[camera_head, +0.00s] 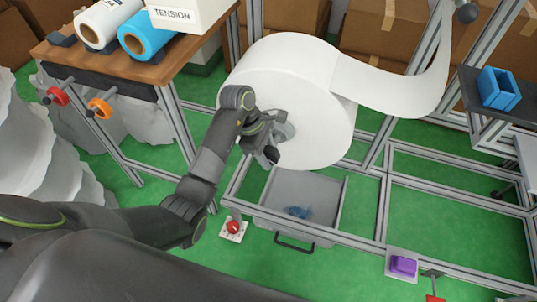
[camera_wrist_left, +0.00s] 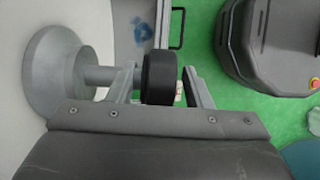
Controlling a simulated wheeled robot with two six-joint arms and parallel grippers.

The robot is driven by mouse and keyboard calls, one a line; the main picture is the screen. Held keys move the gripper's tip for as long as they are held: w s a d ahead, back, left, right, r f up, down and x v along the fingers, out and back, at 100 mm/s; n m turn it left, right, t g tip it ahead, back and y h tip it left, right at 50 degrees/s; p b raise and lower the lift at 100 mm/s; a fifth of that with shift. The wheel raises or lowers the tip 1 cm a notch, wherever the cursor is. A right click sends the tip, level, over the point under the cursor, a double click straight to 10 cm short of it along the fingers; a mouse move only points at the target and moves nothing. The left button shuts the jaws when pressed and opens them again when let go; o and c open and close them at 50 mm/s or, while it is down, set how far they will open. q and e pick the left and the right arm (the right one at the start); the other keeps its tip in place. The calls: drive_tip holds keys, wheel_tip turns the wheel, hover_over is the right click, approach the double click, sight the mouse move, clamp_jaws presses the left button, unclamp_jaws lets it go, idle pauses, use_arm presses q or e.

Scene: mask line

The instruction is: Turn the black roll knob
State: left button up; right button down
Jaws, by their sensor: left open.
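The black roll knob (camera_wrist_left: 160,78) sits on a grey shaft with a wide grey flange (camera_wrist_left: 62,72) at the left of the wrist view. My left gripper (camera_wrist_left: 160,70) is open, with one finger on each side of the knob. A gap shows between the knob and the right finger; the left finger is close to it, and I cannot tell whether it touches. In the head view, my left gripper (camera_head: 262,148) is at the front face of the large white roll (camera_head: 296,95), with the black knob (camera_head: 271,155) at its tip. My right gripper is not in view.
A grey drawer (camera_head: 330,205) with blue scraps inside is below the roll. A red button (camera_head: 234,227) and a purple block (camera_head: 403,265) are low on the frame. A wooden table (camera_head: 150,72) with small rolls stands left. A blue holder (camera_head: 498,88) is at right.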

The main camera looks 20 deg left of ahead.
use_arm(q)
drive_tip(key=shift+d+f, duration=0.1)
drive_tip(key=shift+f, duration=0.1)
drive_tip(key=shift+c, duration=0.2)
drive_tip(key=c, duration=0.9)
drive_tip(key=shift+f, duration=0.1)
